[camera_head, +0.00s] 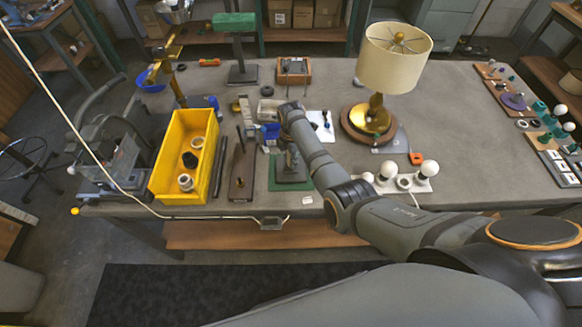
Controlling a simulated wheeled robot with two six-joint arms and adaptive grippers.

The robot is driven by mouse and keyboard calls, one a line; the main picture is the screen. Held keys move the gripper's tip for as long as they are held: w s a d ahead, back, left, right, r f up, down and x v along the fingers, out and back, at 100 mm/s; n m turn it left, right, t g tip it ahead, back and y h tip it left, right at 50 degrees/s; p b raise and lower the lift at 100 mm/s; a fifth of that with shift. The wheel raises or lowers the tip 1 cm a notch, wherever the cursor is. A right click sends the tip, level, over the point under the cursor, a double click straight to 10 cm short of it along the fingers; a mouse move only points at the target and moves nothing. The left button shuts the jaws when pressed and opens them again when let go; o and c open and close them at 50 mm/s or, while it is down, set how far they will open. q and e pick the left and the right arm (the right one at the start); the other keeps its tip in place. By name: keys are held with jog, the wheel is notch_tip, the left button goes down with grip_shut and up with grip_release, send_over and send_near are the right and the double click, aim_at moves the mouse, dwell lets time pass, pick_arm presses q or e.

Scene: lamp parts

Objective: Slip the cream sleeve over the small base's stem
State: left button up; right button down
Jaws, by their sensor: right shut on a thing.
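My right gripper (290,153) hangs over a dark green plate (291,186) near the front of the table. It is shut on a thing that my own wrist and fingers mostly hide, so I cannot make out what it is. I cannot clearly pick out the cream sleeve or the small base with its stem. A small whitish piece (307,200) lies near the front edge, too small to name. My left gripper is not in view.
A yellow bin (163,168) with several round parts stands left. A dark board (242,172) lies between bin and plate. A brass lamp with a cream shade (394,60) stands behind my right arm. White bulbs (429,168) sit at front right. The table's right middle is clear.

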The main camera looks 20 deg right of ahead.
jog(key=shift+f, duration=0.6)
dwell(1.5)
jog(key=c, duration=1.1)
grip_release()
jog(key=shift+r, duration=0.25)
notch_tip(320, 180, up, 12)
jog(key=shift+f, duration=0.25)
